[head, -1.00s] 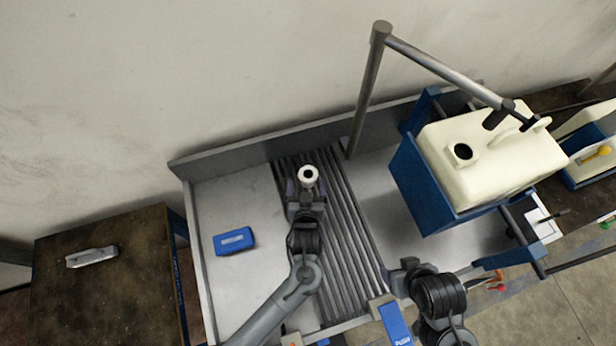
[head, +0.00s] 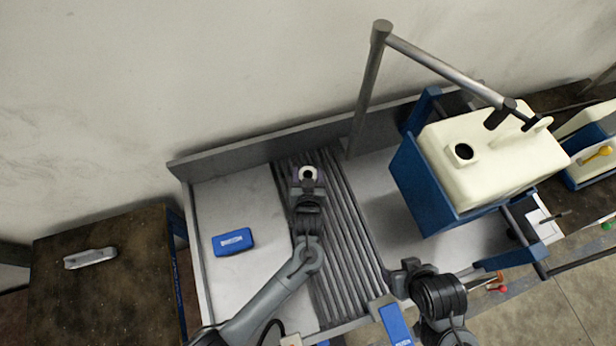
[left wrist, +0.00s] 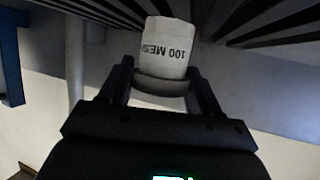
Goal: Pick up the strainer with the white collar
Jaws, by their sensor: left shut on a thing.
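The strainer with the white collar (head: 308,173) stands at the far part of the ribbed rack, seen from above as a white ring with a dark opening. In the left wrist view it shows as a white cylinder (left wrist: 168,48) printed "100 MESH" with a grey band below. My left gripper (head: 307,182) is shut on it, with one finger on each side in the left wrist view (left wrist: 163,90). Whether the strainer's lower end touches the rack cannot be told. My right arm shows at the lower right; its fingertips are not clearly visible.
The ribbed rack (head: 350,245) crosses the grey bench. A blue block (head: 233,242) lies on the bench left of it. A cream tank (head: 490,160) in a blue frame stands right, under a metal post (head: 367,90). A grey tool (head: 90,258) lies on the left table.

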